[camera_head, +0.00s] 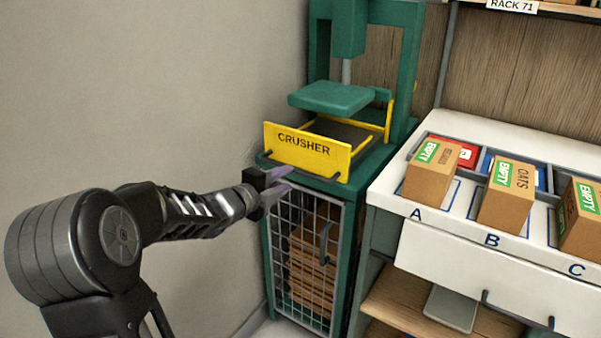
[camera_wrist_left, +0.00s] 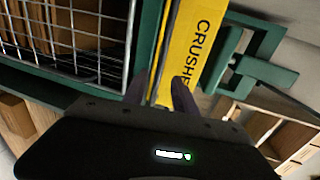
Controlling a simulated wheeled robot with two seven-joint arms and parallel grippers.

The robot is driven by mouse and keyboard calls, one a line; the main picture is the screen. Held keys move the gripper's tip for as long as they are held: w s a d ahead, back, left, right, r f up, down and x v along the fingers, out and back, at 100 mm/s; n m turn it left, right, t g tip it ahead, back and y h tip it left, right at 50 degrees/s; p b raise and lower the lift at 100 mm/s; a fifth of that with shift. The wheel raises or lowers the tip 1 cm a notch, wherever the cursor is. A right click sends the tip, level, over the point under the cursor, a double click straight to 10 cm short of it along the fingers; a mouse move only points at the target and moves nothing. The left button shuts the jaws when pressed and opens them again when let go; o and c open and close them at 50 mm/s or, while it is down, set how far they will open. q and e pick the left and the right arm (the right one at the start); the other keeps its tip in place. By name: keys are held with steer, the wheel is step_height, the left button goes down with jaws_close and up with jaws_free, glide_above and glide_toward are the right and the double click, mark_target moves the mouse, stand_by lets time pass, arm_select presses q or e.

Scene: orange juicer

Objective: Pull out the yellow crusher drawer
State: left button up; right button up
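The yellow crusher drawer (camera_head: 307,150) has an upright front panel lettered CRUSHER, with yellow side rails and a dark tray behind it. It sits on the green crusher frame (camera_head: 381,163) below a raised green press plate (camera_head: 331,97). A dark handle (camera_head: 335,177) shows along the panel's lower edge. My left gripper (camera_head: 284,179) is just below and in front of the panel, its fingers apart and nothing held. In the left wrist view the open fingers (camera_wrist_left: 160,88) point toward the yellow panel (camera_wrist_left: 201,52); contact with the handle cannot be told. My right gripper is out of view.
Below the drawer is a mesh cage door (camera_head: 305,250) with a dark handle and stacked brown cardboard behind it. To the right, a white counter (camera_head: 399,205) holds brown boxes (camera_head: 433,172) over letters A, B, C. A grey wall stands at left.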

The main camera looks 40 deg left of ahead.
mark_target(298, 173)
arm_select(q)
steer(key=shift+w, duration=0.1)
steer(key=x, duration=0.7)
steer(key=shift+w, duration=0.35)
jaws_close()
steer(key=shift+f, duration=0.1)
stand_by(1.0)
